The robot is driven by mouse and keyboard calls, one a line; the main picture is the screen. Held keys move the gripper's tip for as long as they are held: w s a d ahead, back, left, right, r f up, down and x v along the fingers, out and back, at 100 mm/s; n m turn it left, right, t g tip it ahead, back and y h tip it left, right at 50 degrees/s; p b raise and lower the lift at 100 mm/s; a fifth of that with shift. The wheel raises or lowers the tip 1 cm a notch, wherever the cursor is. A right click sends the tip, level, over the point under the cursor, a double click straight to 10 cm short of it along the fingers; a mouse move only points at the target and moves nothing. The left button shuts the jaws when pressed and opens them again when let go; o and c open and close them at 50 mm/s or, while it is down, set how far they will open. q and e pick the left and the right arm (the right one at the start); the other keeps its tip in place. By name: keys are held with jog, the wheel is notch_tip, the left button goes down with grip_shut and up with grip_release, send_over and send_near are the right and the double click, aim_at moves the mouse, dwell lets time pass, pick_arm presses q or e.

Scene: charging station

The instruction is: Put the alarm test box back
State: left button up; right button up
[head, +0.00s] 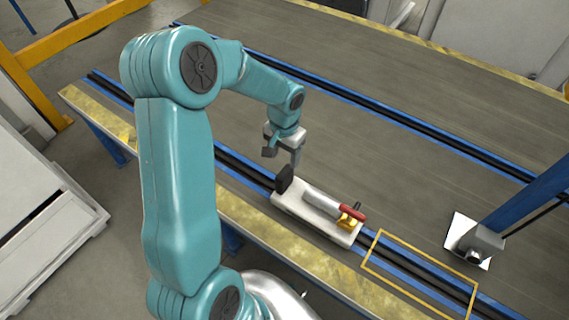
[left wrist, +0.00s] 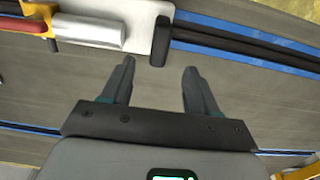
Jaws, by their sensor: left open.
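The alarm test box (head: 311,223) is a white slab with a silver cylinder, a red part, a yellow bracket and an upright black handle (head: 284,179) at its left end. It rests on the near blue-and-black rail. In the left wrist view the box (left wrist: 140,18) is at the upper left, and its black handle (left wrist: 160,42) is just beyond my fingertips. My left gripper (head: 282,156) is open and empty, above and close to the black handle. The gap between its fingers (left wrist: 159,67) lies roughly in line with the handle. My right gripper is not in view.
A yellow outlined rectangle (head: 420,276) marks the near rail just right of the box; nothing stands inside it. A blue post with a metal foot on a white plate (head: 456,237) stands farther right. The grey deck (head: 400,165) behind the box is clear.

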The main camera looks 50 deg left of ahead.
pick_arm(q)
notch_tip(320, 180, up, 4)
jog(key=shift+f, duration=0.2)
dwell(0.4)
jog(key=s+d+f+m+h+p, duration=0.1)
jog(key=d+f+p, duration=0.1)
jog(key=d+f, duration=0.35)
jog(key=d+f+h+p, duration=0.2)
jog(key=d+p, duration=0.1)
jog(key=d, duration=0.6)
jog(key=s+d+f+h+p, duration=0.1)
jog(key=s+d+f+p, duration=0.2)
jog(key=s+d, duration=0.8)
jog(key=shift+x, duration=1.15)
jog(key=shift+d, duration=0.1)
